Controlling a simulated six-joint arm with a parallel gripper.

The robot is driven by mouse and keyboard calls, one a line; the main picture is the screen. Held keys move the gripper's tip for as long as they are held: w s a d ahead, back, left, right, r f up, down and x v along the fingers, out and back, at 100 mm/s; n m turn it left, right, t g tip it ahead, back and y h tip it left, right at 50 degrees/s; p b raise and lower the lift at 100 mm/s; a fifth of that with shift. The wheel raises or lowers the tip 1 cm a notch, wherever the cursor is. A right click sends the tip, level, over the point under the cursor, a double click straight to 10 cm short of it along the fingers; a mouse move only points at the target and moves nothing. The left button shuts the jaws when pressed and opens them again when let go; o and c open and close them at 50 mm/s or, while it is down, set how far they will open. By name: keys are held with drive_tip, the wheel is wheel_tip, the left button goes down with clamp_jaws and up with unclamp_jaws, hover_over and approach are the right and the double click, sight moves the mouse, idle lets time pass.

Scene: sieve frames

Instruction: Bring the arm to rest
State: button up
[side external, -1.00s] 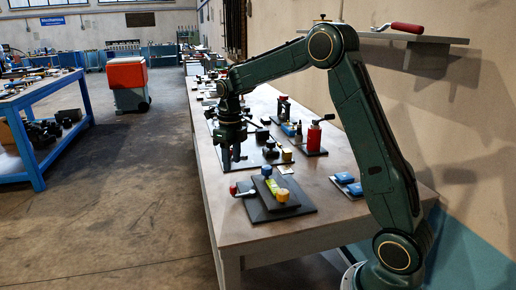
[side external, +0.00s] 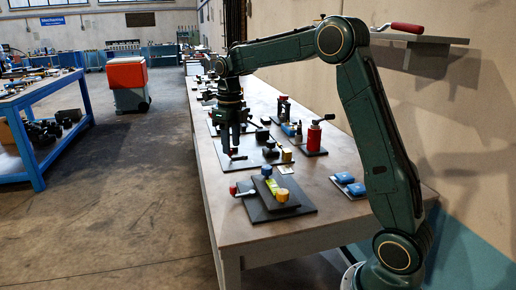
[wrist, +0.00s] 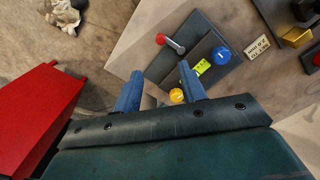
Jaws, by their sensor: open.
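My gripper (side external: 232,149) hangs pointing down above the workbench (side external: 235,222), and its jaws are open. In the wrist view its two blue fingers (wrist: 158,82) stand apart with nothing between them. A dark fixture plate (side external: 306,205) lies on the near part of the bench, below and apart from the gripper. It carries a blue knob (side external: 266,170), a yellow knob (side external: 282,194), a yellow-green piece (side external: 272,185) and a red-ended lever (side external: 234,189). The plate's parts also show beyond the fingers in the wrist view, with the yellow knob (wrist: 177,96) partly near the right finger.
A shelf (side external: 430,38) with a red-handled tool is on the wall. Open floor lies left of the bench, with an orange-topped bin (side external: 126,73).

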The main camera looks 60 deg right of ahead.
drive_tip(key=s+a+r+n+t, duration=0.1)
drive_tip(key=s+a+r+n, duration=0.35)
drive_tip(key=s+n, duration=0.35)
drive_tip(key=s+a+r+n+t, duration=0.25)
drive_tip(key=s+a+n, duration=0.3)
drive_tip(key=n, duration=0.35)
drive_tip(key=s+a+f+n+t, duration=0.1)
drive_tip(key=s+a+f+n, duration=0.1)
drive_tip(key=s+n, duration=0.5)
drive_tip(key=s+a+f+n+t, duration=0.1)
drive_tip(key=s+a+n, duration=0.1)
drive_tip(key=s+n, duration=0.5)
drive_tip(key=shift+s+f+n, duration=0.25)
drive_tip(key=shift+f+n, duration=0.1)
drive_tip(key=shift+n, duration=1.55)
